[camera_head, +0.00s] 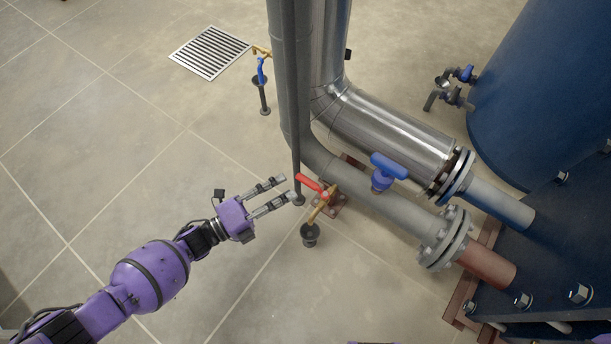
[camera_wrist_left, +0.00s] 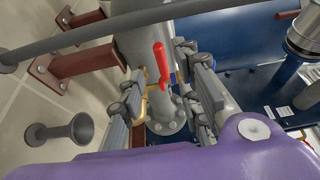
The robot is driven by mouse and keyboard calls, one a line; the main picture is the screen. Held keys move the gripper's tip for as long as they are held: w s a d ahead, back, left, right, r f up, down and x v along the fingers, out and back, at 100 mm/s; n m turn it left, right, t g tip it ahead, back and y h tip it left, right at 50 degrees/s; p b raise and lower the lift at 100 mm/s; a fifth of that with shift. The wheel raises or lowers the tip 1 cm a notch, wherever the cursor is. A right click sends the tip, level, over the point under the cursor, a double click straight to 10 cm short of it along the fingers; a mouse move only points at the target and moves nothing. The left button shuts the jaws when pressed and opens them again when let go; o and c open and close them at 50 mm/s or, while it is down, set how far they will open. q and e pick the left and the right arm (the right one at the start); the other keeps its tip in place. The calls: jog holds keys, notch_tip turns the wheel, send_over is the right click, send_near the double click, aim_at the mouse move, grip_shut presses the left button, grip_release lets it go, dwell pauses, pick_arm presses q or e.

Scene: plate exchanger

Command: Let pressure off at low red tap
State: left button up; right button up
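The low red tap (camera_head: 310,183) has a red lever on a brass body, low beside the grey vertical pipe, above a dark drain cup (camera_head: 310,234). In the left wrist view the red lever (camera_wrist_left: 161,62) stands between my two fingers, with the brass body below it. My left gripper (camera_head: 281,191) comes in from the left, its fingers spread and pointing at the tap. In the head view the fingertips end just short of the red lever. The left gripper is open and holds nothing. My right gripper is not in view.
A thin grey vertical pipe (camera_head: 296,120) stands right by the fingertips. A blue-handled valve (camera_head: 387,168) sits on the pipes to the right. A second tap with a blue lever (camera_head: 261,71) is farther back. The floor at left is clear, apart from a drain grate (camera_head: 210,52).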

aim_at(302, 182)
pick_arm(q)
jog(key=b+x, duration=0.1)
jog(key=x, duration=0.6)
jog(key=shift+w+d+r+b, duration=0.1)
jog(key=shift+d+r+b, duration=0.05)
jog(key=shift+d+b, duration=0.15)
grip_shut()
